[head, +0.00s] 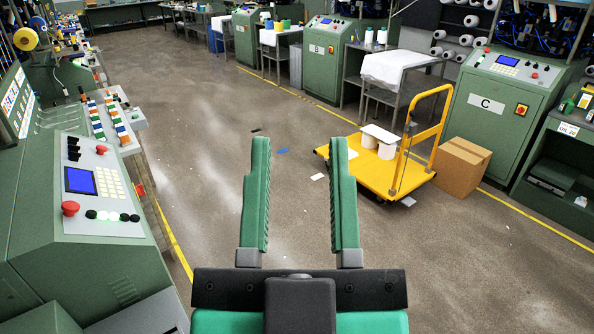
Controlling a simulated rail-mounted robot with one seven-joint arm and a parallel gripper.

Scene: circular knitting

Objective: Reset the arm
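My gripper (299,200) shows at the bottom centre of the head view. Its two long green ribbed fingers stand well apart. The fingers touch nothing that I can see. The rest of my arm is out of view below the gripper's dark mount.
A green control console (90,205) stands close on the left. A yellow trolley (372,178) carries white items, with a cardboard box (461,168) beside it. Green machine C (497,105) is at right, machine B (322,60) further back. Scraps (318,177) lie on the mostly clear floor.

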